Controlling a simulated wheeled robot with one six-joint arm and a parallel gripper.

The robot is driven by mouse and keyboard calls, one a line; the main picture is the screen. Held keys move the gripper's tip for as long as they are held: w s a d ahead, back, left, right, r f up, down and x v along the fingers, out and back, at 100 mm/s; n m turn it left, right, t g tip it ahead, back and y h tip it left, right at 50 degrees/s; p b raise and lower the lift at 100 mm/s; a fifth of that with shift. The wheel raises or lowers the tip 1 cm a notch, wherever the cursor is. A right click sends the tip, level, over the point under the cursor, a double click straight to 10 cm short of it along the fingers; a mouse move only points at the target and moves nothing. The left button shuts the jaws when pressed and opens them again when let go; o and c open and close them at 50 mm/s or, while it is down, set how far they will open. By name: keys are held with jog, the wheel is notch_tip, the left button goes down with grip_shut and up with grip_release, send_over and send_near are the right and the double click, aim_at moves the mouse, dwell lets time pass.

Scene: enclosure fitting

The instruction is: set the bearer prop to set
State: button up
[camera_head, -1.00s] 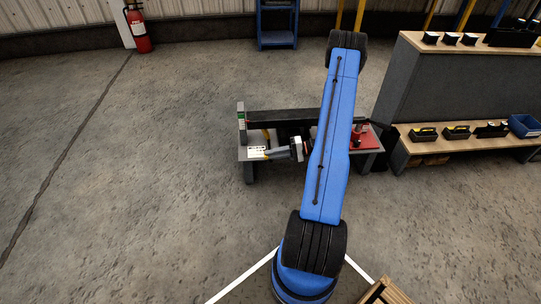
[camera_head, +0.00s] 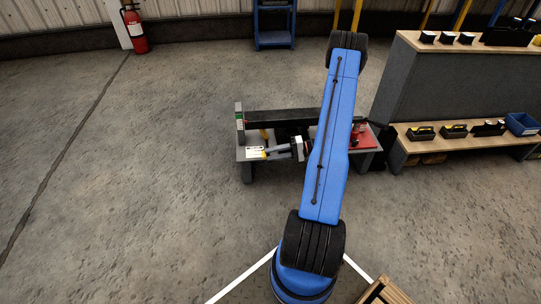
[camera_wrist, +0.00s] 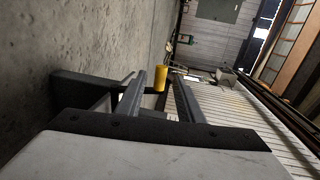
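A yellow cylinder (camera_wrist: 160,78), which looks like the grip of the bearer prop, shows in the wrist view just beyond and between my fingertips. My gripper (camera_wrist: 159,86) is open, with a clear gap on both sides of the cylinder and no contact visible. In the head view my gripper (camera_head: 279,149) is low over the left part of the grey bench (camera_head: 247,172), pointing left. A small yellow part (camera_head: 264,134) shows there below a long dark beam (camera_head: 285,117). I cannot tell the prop's setting; my arm hides the beam's middle.
A grey upright with a green mark (camera_head: 240,122) stands at the bench's left end. A red part (camera_head: 363,139) sits at its right end. Shelving (camera_head: 455,140) with boxes stands right. A blue step stand (camera_head: 274,38) is behind. Floor left is clear.

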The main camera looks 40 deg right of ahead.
jog(key=v, duration=1.6)
jog(key=shift+s+d, duration=0.1)
